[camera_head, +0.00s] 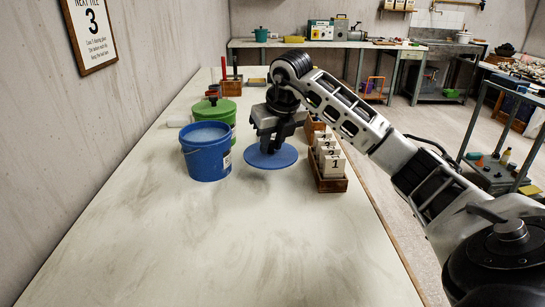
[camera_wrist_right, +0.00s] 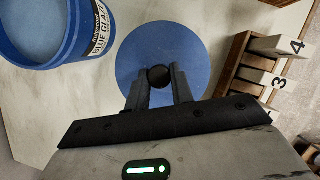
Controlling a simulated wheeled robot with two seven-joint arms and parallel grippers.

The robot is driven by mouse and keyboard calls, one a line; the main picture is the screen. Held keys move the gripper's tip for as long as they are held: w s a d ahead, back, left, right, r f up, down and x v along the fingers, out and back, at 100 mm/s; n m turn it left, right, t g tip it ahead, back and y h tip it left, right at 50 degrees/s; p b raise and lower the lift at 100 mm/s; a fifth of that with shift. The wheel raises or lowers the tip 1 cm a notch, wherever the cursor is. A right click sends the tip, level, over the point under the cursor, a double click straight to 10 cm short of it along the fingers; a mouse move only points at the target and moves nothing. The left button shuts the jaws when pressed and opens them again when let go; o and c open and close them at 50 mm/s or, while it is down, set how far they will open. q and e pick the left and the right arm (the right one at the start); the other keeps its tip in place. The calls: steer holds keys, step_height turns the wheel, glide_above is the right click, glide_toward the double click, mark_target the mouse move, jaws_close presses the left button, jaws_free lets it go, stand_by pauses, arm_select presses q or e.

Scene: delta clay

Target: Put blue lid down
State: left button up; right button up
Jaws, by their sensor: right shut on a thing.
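The blue lid (camera_head: 271,157) is a flat round disc with a dark knob at its centre. My right gripper (camera_head: 270,146) is over it, fingers pointing down and shut on the knob. In the right wrist view the lid (camera_wrist_right: 181,50) shows beyond the fingers of my right gripper (camera_wrist_right: 160,82). Whether the lid touches the table or hangs just above it, I cannot tell. The open blue bucket (camera_head: 206,158) stands just left of the lid; its label reads blue glaze in the right wrist view (camera_wrist_right: 62,45). My left gripper is not in view.
A green bucket with a lid (camera_head: 215,108) stands behind the blue one. A wooden rack with numbered white tags (camera_head: 330,168) is close on the lid's right. The front of the long table (camera_head: 220,250) is clear.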

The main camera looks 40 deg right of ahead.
mark_target(274, 152)
steer(key=shift+w+d+f, duration=0.35)
steer(key=shift+f, duration=0.25)
steer(key=shift+s+x, duration=0.2)
steer(key=shift+x, duration=0.75)
steer(key=shift+s+x, duration=0.2)
steer(key=shift+x, duration=0.8)
steer(key=shift+f, duration=0.25)
steer(key=shift+f, duration=0.15)
steer(key=o, duration=1)
steer(key=shift+s+r, duration=0.1)
steer(key=shift+r, duration=0.5)
steer(key=v, duration=1.1)
steer(key=shift+s+r+p, duration=0.1)
steer(key=shift+s+p, duration=0.1)
steer(key=shift+p, duration=0.15)
